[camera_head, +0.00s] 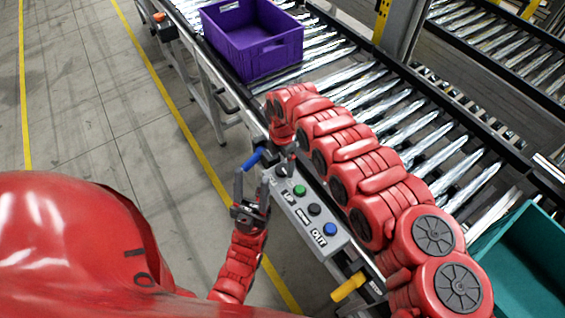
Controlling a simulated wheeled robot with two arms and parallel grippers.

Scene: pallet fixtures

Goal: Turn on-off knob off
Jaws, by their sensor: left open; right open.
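A grey control box (306,212) is mounted on the conveyor's side rail.
A blue handle (253,159) is just beyond my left gripper. A yellow handle (348,287) sticks out near the box's near end. A purple crate (253,40) stands on the rollers at the back, and a teal crate (520,262) is at right. The floor (90,110) at left is clear.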

